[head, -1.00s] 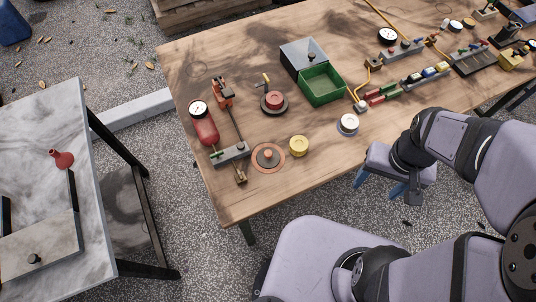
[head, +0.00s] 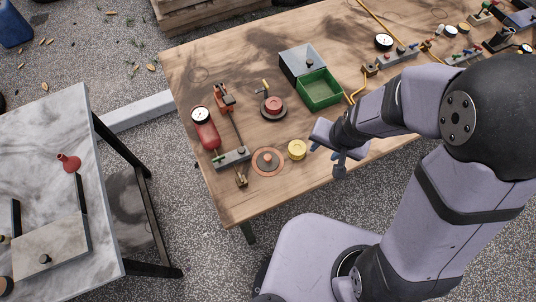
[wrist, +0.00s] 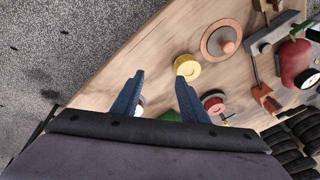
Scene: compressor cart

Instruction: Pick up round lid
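A flat orange-red disc with a grey centre and a raised knob, which looks like the round lid (head: 267,161), lies near the front left edge of the wooden table (head: 245,204). It also shows at the upper right of the wrist view (wrist: 221,41). A yellow round container (head: 297,149) stands close to its right. My gripper (head: 338,160) is above the table's front edge, right of the yellow container and apart from the lid. In the wrist view my gripper (wrist: 160,76) has its two blue fingers spread, with nothing held between them.
A red cylinder with a gauge (head: 206,130) and a grey bar (head: 232,158) stand left of the lid. Behind are a red-topped round part (head: 273,105) and an open green box (head: 320,88). A marble table (head: 45,140) stands left, across a gap.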

